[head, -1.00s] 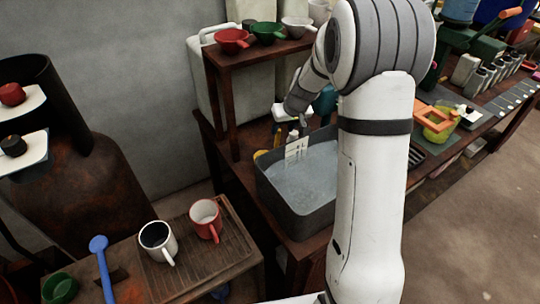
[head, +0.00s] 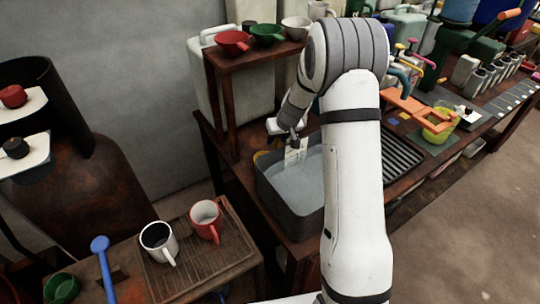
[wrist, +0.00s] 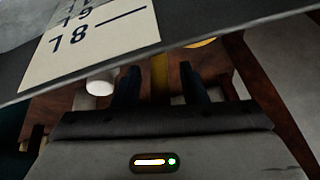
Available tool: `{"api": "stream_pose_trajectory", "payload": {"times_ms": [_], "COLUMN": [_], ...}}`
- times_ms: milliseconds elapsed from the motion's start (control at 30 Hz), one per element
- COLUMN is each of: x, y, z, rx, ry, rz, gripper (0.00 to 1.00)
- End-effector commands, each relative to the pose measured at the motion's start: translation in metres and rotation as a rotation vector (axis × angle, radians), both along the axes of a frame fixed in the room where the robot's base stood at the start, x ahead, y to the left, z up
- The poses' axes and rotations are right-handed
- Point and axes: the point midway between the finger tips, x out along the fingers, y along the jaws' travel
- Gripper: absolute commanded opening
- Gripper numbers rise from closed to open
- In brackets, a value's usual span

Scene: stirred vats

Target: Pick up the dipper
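A blue long-handled tool with a round end (head: 100,245) stands at the lower left; it may be the dipper, but I cannot tell for sure. My gripper (head: 293,141) is far from it, at the back wall of the grey vat (head: 290,218), beside a white numbered strip (head: 296,157). In the wrist view my gripper (wrist: 160,82) has its two dark fingers apart. A yellow strip (wrist: 160,72) shows in the gap between them; I cannot tell whether it lies between the fingers or beyond. The numbered strip (wrist: 88,38) crosses the upper left there.
The vat holds pale liquid. A wooden shelf (head: 262,48) with red, green and white bowls stands behind it. Two mugs (head: 158,241) sit on a slatted tray at the lower left. A black rack (head: 402,158) and an orange tool (head: 412,107) lie to the right.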

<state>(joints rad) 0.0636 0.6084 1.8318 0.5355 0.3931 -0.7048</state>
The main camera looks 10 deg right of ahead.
Motion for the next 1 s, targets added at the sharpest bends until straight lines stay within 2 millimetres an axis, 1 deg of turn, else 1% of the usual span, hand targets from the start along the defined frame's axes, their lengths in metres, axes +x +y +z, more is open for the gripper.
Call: {"api": "stream_pose_trajectory", "payload": {"times_ms": [33,400,467,833,933,1000], "x": [0.000,0.000,0.000,0.000,0.000,0.001], "y": [0.000,-0.001,-0.001,-0.001,-0.001,-0.001], "z": [0.000,0.000,0.000,0.001,0.008,0.019], "rx": [0.000,0.000,0.000,0.000,0.000,0.000], "ry": [0.000,0.000,0.000,0.000,-0.003,-0.004], "rz": [0.000,-0.001,-0.001,-0.002,-0.003,-0.001], "gripper": [0.34,0.04,0.00,0.00,0.00,0.00]}}
